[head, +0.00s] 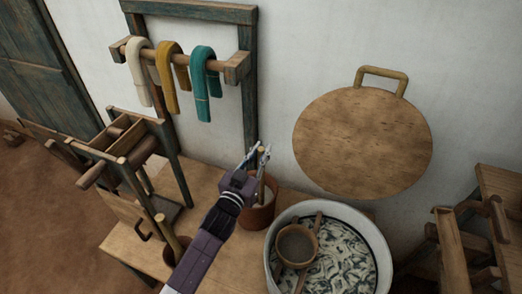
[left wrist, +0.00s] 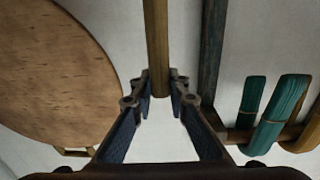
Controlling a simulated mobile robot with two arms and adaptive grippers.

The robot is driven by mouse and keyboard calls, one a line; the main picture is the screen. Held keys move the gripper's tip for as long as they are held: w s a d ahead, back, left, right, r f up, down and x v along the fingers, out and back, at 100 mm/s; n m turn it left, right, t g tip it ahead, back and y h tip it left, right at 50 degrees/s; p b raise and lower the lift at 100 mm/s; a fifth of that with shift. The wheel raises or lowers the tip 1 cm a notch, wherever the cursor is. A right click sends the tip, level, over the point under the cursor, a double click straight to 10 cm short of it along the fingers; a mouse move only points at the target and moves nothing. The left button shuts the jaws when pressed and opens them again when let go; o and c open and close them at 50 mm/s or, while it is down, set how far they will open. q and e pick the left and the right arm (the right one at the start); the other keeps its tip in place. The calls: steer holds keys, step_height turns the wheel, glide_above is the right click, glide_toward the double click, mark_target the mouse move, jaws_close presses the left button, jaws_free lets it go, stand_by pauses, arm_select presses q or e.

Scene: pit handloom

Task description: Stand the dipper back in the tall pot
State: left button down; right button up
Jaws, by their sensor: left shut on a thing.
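My left gripper (head: 259,157) is shut on the upper part of a thin wooden handle, which I take to be the dipper (head: 261,188). In the left wrist view the handle (left wrist: 157,40) runs between the fingertips. In the head view it hangs roughly upright, and its lower part lines up with the mouth of a brown clay pot (head: 257,217), seemingly the tall pot. The dipper's lower end is hidden, so I cannot tell if it touches the pot's bottom. My gripper is above the rim. My right gripper is not in view.
A wide pale basin (head: 275,262) with greyish contents stands right of the pot, a brown round bowl (head: 297,244) over it. A round wooden board (head: 362,142) hangs on the wall. Coloured hanks (head: 205,84) hang on a rail behind. Wooden frames stand left and right.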

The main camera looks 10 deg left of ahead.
arm_select(q)
step_height(320, 180, down, 10)
steer(key=b, duration=0.7)
steer(key=shift+r, duration=0.15)
stand_by(0.4)
steer(key=c, duration=1.8)
jaws_free()
steer(key=v, duration=1.2)
steer(key=shift+r, duration=0.1)
